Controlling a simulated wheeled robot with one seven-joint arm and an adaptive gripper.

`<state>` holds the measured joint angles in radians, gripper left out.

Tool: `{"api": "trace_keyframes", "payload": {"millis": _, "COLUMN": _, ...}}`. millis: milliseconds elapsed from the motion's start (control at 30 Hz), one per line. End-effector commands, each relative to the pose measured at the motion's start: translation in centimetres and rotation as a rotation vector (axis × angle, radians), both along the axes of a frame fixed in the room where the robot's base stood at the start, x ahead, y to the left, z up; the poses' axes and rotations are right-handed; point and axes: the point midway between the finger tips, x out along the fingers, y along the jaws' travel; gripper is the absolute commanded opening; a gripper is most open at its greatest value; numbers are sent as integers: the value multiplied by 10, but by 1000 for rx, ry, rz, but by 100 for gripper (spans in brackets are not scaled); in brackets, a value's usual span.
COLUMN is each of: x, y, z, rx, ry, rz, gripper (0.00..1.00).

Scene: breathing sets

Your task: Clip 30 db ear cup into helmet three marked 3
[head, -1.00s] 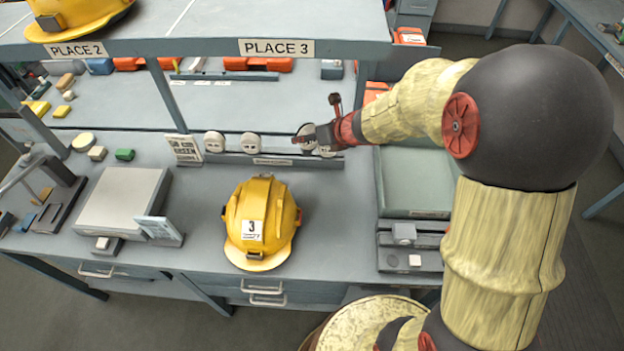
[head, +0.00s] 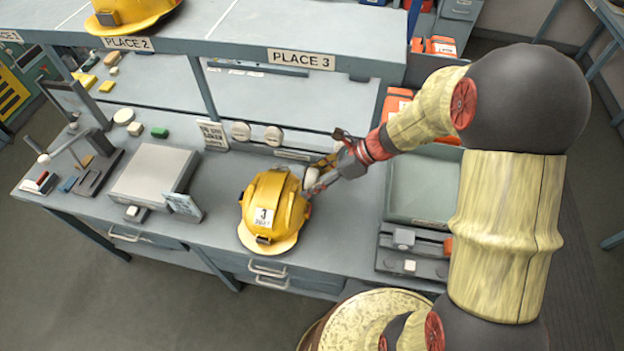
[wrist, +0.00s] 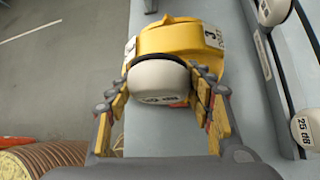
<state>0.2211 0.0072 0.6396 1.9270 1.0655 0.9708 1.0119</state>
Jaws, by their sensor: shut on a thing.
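The yellow helmet marked 3 (head: 278,195) stands on the bench with its brim toward the front; it also shows at the top of the wrist view (wrist: 165,40). My gripper (head: 314,182) is at the helmet's right side. In the wrist view my gripper (wrist: 163,78) is shut on a white ear cup (wrist: 160,82), one finger on each side. The cup's dark rim faces the helmet and overlaps it in view; I cannot tell whether they touch. Its label is upside down and appears to read 30 dB. The helmet's far side is hidden.
Several other ear cups stand on the rack behind; one (wrist: 304,130) reads 25 dB. A sign card (head: 213,134) stands left of them. A grey scale-like box (head: 152,172) is left of the helmet, a green-grey tray (head: 420,190) right. The shelf marked PLACE 3 (head: 330,47) overhangs behind.

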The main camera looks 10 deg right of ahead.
Motion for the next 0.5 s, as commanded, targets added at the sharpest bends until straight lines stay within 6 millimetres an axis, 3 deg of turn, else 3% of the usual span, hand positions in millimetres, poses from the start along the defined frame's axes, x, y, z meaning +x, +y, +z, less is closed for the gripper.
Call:
{"api": "trace_keyframes", "payload": {"millis": 133, "x": 0, "y": -1, "z": 2, "rx": 0, "ry": -2, "rz": -2, "gripper": 25}}
{"api": "trace_keyframes", "payload": {"millis": 500, "x": 0, "y": -1, "z": -30, "rx": 2, "ry": 0, "rz": -3, "gripper": 25}}
